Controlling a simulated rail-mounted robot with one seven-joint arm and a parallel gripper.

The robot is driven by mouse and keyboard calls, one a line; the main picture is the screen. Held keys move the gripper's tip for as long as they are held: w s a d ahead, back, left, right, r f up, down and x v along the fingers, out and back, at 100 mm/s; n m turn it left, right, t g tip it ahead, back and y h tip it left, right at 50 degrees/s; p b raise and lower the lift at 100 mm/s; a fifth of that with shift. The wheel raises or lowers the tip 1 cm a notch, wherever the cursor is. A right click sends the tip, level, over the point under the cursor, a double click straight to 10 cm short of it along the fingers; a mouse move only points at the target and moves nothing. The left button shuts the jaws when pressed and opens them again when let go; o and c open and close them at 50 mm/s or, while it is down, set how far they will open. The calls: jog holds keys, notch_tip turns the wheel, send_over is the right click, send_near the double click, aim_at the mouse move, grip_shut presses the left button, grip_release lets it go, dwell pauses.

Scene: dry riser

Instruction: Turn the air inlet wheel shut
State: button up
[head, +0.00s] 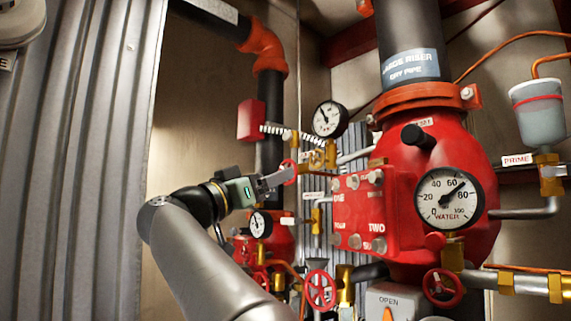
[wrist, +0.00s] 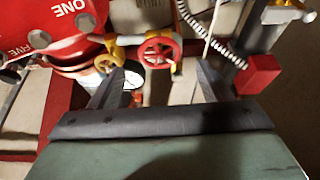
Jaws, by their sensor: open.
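A small red handwheel (head: 289,172) sits on brass fittings left of the big red valve body, right at the tips of my gripper (head: 274,181) in the head view. Which wheel is the air inlet cannot be read from a label. In the wrist view a red wheel (wrist: 160,49) with a yellowish hub shows ahead of my gripper (wrist: 158,76). It lies between the lines of the two spread fingers and beyond their tips. The fingers are open with nothing between them. Contact with the wheel cannot be seen.
The red valve body (head: 405,195) with a water gauge (head: 449,198) stands to the right. Other red wheels (head: 320,290) (head: 443,287) sit lower. A small gauge (head: 260,224) is below my gripper, and a red box (head: 251,120) is above. Corrugated metal (head: 75,160) fills the left.

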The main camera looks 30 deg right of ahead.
jog(key=p+x, duration=0.1)
jog(key=x, duration=0.4)
jog(key=shift+d+r, duration=0.15)
jog(key=shift+d, duration=0.2)
jog(key=c, duration=1)
